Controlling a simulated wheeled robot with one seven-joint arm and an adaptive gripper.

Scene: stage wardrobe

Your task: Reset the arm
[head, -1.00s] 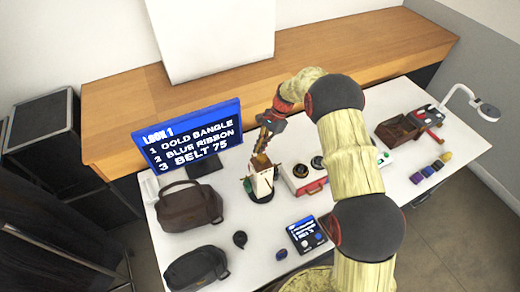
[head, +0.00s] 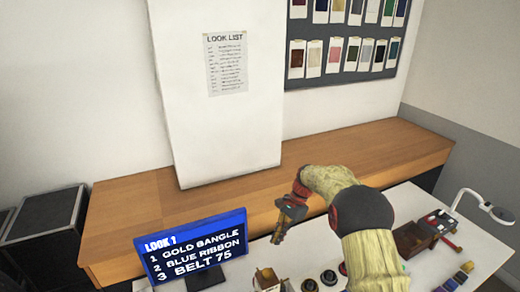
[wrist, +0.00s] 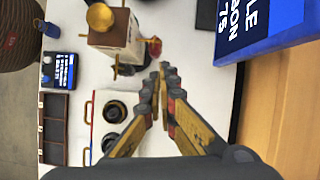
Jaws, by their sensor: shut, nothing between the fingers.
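My gripper (head: 281,236) hangs above the white table in front of the wooden ledge in the head view, with its fingers pointing down. In the wrist view its two fingers (wrist: 164,70) meet at the tips with nothing between them. My arm is bent and reaches in from the lower right of the head view. A small white and brown box (wrist: 118,38) with a gold knob-like piece stands just beyond the fingertips in the wrist view, apart from them. Its top also shows at the bottom of the head view (head: 267,280).
The screen (head: 195,247) reading "LOOK 1" stands left of my gripper, before the wooden ledge (head: 240,195). Dark round pieces (wrist: 114,111) sit near the fingers. A small blue display (wrist: 59,71) and a compartment tray (wrist: 54,128) lie farther left. A lamp (head: 490,208) stands right.

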